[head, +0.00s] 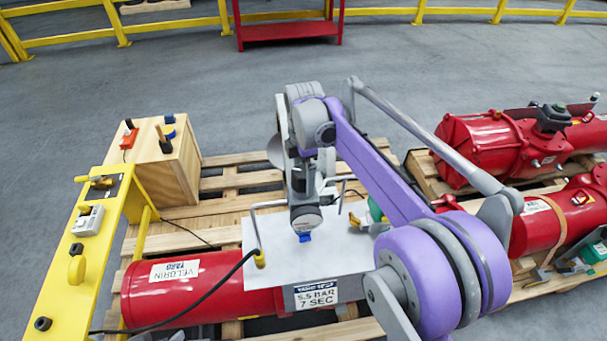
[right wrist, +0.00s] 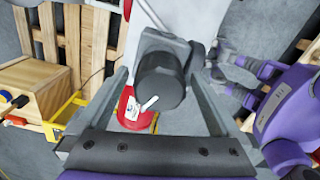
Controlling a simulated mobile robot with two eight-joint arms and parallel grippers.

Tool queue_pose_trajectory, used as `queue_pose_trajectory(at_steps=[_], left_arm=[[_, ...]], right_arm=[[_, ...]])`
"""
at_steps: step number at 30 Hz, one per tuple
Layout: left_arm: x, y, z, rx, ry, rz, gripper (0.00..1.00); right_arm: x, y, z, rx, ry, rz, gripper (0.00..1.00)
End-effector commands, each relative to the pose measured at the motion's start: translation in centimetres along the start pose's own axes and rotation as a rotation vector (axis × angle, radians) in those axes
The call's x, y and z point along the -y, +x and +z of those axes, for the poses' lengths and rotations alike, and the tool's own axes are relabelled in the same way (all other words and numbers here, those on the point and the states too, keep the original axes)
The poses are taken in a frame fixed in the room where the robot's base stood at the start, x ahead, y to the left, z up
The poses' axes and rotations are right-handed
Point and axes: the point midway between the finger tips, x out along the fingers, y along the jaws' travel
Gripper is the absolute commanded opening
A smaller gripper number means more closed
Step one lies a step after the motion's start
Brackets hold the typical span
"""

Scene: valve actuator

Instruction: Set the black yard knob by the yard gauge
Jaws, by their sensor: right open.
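The black yard knob (right wrist: 160,78) shows large in the right wrist view, with a white pointer mark on its rounded face. It sits between the two fingers of my right gripper (right wrist: 162,92), which are apart on either side, with gaps between them and the knob. In the head view my right arm reaches over the white plate (head: 265,238) and hides the knob. A small round dial (head: 306,222), probably the yard gauge, shows just below the arm's end; its reading is too small to tell. My left gripper is not clearly seen.
A sign (head: 317,295) reads 5.5 BAR 7 SEC. A black cable (head: 215,292) crosses the cylinder. A yellow panel (head: 65,279), a wooden box (head: 178,178) and more red actuators (head: 480,150) stand around.

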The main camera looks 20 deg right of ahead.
Motion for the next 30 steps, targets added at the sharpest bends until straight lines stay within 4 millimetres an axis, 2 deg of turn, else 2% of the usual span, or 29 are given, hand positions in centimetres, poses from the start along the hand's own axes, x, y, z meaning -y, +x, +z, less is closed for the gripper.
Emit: queue_pose_trajectory(at_steps=[8, 21, 30], left_arm=[[0.0, -0.01, -0.01, 0.0, 0.0, 0.0, 0.75], [0.0, -0.01, -0.01, 0.0, 0.0, 0.0, 0.75], [0.0, -0.03, -0.03, 0.0, 0.0, 0.0, 0.75]], right_arm=[[-0.01, 0.1, 0.0, 0.0, 0.0, 0.0, 0.98], [-0.02, 0.07, 0.01, 0.0, 0.001, 0.001, 0.19], [-0.02, 0.06, 0.02, 0.0, 0.036, 0.001, 0.17]])
